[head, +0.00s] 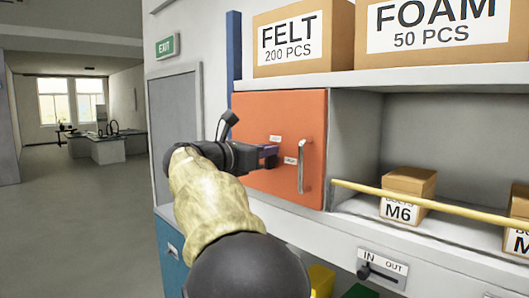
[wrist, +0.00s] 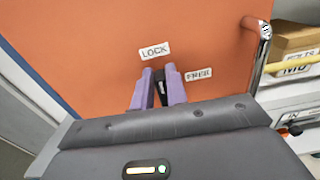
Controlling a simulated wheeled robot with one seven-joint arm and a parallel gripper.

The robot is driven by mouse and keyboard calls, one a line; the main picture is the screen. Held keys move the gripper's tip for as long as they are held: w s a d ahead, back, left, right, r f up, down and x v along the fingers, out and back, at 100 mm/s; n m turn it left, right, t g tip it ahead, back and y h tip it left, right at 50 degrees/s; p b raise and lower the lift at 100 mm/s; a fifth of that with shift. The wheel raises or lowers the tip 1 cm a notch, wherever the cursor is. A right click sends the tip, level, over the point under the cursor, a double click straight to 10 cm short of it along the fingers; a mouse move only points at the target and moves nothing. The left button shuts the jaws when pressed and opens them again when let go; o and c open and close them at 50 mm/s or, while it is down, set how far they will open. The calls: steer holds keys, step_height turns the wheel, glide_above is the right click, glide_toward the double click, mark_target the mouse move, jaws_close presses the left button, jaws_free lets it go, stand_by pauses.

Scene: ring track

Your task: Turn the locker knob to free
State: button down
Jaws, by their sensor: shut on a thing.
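The orange locker door (head: 255,110) is shut on the left of the shelf unit, with a silver bar handle (head: 302,167). It also fills the wrist view (wrist: 90,40). My gripper (head: 270,155) reaches the door left of the handle. In the wrist view its purple fingers (wrist: 159,88) are closed on the dark locker knob (wrist: 161,88), of which a narrow strip shows between them. The LOCK label (wrist: 155,50) is just above the fingertips, the FREE label (wrist: 199,74) to their right. The knob strip points roughly up toward LOCK. The knob is hidden in the head view.
A yellow rail (head: 430,204) runs across the open shelf to the right, before an M6 box (head: 408,190). FELT (head: 302,38) and FOAM (head: 440,35) boxes stand on top. An IN/OUT slider (head: 380,268) is below. Open floor (head: 70,220) lies to the left.

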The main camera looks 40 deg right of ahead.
mark_target(283, 159)
steer(key=shift+f+m, duration=0.1)
steer(key=shift+m, duration=0.2)
steer(key=m+b, duration=0.3)
steer(key=s+m+b, duration=0.1)
steer(key=m+b, duration=0.2)
steer(key=f+m+b, duration=0.1)
steer(key=m+b, duration=0.1)
steer(key=b, duration=0.1)
steer(key=shift+s+m, duration=0.35)
steer(key=shift+m, duration=0.05)
steer(key=m+b, duration=0.4)
steer(key=shift+s+f, duration=0.2)
steer(key=shift+f, duration=0.2)
steer(key=shift+d+f+m+b, duration=0.15)
steer(key=shift+m+b, duration=0.5)
steer(key=shift+m, duration=0.45)
steer(key=shift+a+f+m+b, duration=0.15)
steer(key=shift+m+b, duration=0.45)
steer(key=shift+m, duration=0.5)
steer(key=shift+s, duration=0.1)
steer(key=c, duration=1.4)
jaws_free()
